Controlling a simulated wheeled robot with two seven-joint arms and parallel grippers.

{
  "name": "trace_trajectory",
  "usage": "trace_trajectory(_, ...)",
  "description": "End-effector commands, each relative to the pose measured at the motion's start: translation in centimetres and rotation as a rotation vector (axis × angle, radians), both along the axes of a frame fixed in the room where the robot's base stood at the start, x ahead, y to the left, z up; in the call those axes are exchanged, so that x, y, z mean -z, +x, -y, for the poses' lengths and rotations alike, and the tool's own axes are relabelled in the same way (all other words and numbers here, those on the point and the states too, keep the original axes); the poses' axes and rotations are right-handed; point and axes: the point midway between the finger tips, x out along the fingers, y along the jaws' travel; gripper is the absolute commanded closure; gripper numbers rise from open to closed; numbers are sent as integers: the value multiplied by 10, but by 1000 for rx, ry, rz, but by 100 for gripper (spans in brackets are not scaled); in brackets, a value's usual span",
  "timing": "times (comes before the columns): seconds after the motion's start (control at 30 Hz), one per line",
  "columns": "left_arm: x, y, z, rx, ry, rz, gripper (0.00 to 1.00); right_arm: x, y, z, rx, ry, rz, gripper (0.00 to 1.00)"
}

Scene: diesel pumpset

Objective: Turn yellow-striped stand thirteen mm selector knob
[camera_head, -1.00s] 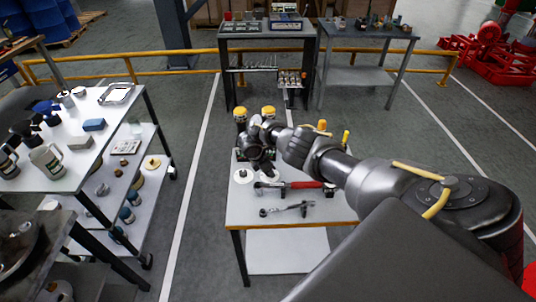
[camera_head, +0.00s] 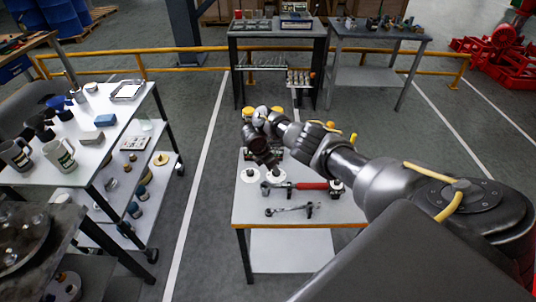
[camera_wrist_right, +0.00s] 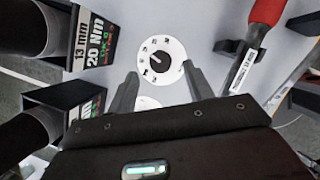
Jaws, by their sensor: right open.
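A white round dial with numbers and a black pointer knob (camera_wrist_right: 159,61) lies on the small bench in the right wrist view. A second white disc (camera_wrist_right: 148,103) shows partly below it between my fingers. In the head view two white dials (camera_head: 250,175) sit side by side. My right gripper (camera_wrist_right: 159,70) is open and empty, its fingertips on either side of the first dial's lower part; contact cannot be told. It also shows in the head view (camera_head: 268,163), above the dials. A black stand (camera_wrist_right: 85,37) marked "13 mm 20 Nm" is left of the dial. My left gripper is not in view.
A red-handled wrench (camera_wrist_right: 249,58) lies right of the dial. Another ratchet wrench (camera_head: 290,209) lies nearer the bench's front edge. A second labelled stand (camera_wrist_right: 72,103) is close on the left. A white side table (camera_head: 95,150) with mugs stands at the left.

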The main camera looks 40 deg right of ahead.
Motion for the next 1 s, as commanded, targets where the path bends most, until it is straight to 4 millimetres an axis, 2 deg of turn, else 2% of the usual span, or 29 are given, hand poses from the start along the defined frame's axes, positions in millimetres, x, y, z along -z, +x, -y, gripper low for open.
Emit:
trace_trajectory(0.03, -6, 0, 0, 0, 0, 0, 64, -14, 2, -5, -4, 2, 4, 48)
trace_trajectory(0.1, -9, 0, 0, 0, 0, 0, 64, -27, 3, -10, -2, 2, 4, 48)
trace_trajectory(0.33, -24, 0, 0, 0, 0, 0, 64, -58, 3, -22, -1, 0, 2, 48)
trace_trajectory(0.5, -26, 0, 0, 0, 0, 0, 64, -64, 4, -25, 1, -1, 1, 48)
trace_trajectory(1.0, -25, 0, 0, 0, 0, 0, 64, -63, 4, -26, 1, 0, 1, 48)
